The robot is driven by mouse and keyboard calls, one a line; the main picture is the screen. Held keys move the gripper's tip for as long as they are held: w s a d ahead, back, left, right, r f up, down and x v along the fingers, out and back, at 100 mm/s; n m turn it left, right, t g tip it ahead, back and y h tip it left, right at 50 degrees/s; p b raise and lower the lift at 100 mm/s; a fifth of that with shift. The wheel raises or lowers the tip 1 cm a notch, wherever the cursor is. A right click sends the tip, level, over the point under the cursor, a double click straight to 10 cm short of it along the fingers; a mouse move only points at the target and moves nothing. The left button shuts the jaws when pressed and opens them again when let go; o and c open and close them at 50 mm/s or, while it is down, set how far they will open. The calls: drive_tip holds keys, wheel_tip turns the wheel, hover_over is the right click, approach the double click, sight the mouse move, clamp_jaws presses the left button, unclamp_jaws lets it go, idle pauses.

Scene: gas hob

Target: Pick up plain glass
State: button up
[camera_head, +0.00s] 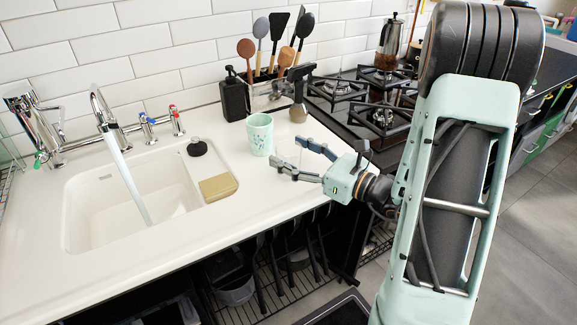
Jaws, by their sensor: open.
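My gripper (287,152) is open, low over the white counter, with its fingers pointing left. A faint, clear shape that looks like a plain glass (290,152) shows between the fingertips. Its outline is hard to make out, and I cannot tell whether either finger touches it.
The sink (130,200) with running water and a tan sponge (218,187) lies left. A dark soap bottle (232,97), a spray bottle (298,105) and a utensil holder (266,97) stand behind. The gas hob (345,115) is at back right.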

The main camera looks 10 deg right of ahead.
drive_tip(key=shift+w+a, duration=0.3)
drive_tip(key=shift+w, duration=0.15)
drive_tip(key=c, duration=1.4)
drive_tip(key=shift+r, duration=0.15)
